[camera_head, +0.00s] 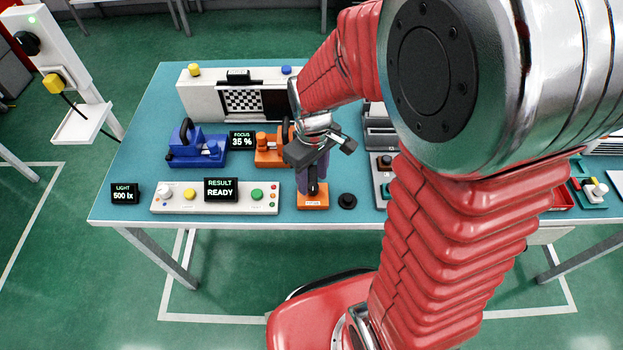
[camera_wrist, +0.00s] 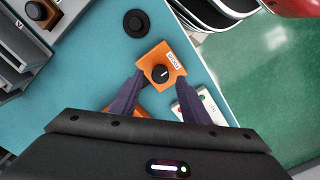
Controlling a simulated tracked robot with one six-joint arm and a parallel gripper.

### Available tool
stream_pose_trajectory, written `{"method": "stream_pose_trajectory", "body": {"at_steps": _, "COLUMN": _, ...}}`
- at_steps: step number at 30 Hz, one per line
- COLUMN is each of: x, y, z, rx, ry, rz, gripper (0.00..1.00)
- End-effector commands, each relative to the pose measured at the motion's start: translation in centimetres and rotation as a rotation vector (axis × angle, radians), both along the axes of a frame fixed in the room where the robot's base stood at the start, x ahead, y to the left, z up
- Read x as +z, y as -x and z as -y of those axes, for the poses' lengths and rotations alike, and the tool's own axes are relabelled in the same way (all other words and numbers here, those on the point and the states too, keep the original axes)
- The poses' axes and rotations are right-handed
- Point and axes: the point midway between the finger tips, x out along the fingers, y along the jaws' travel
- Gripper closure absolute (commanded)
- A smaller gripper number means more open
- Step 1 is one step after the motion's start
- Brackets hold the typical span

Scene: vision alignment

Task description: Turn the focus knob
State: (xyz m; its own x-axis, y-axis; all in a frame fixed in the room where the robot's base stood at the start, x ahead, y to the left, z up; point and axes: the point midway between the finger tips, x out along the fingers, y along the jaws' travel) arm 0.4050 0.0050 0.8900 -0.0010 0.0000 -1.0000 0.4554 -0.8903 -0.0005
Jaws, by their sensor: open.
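The focus knob (camera_wrist: 160,73) is a small black round knob with a white mark, on an orange base (camera_wrist: 149,58) with a white label. In the head view the orange base (camera_head: 313,202) sits near the table's front edge, its knob mostly behind my gripper. My gripper (camera_head: 312,186) points down over it. In the wrist view my gripper (camera_wrist: 160,82) is open, with one dark purple finger on each side of the knob. I cannot tell whether the fingers touch it. The focus display (camera_head: 242,141) reads 35 %.
A black round part (camera_head: 347,201) lies right of the orange base. A white panel (camera_head: 170,199) with buttons and a display reading RESULT READY (camera_head: 221,190) stands left. Blue (camera_head: 197,146) and orange (camera_head: 268,152) fixtures stand behind, before a checkerboard (camera_head: 243,100).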

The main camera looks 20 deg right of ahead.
Motion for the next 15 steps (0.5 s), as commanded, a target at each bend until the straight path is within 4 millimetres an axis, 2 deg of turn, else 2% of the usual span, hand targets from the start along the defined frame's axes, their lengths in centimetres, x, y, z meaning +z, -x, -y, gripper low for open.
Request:
{"method": "stream_pose_trajectory", "body": {"at_steps": 6, "x": -1.9, "y": 0.0, "z": 0.0, "rx": 0.0, "ry": 0.0, "rz": 0.0, "gripper": 0.58}}
{"method": "stream_pose_trajectory", "body": {"at_steps": 15, "x": -2.1, "y": 0.0, "z": 0.0, "rx": -0.001, "ry": 0.0, "rz": 0.001, "gripper": 0.58}}
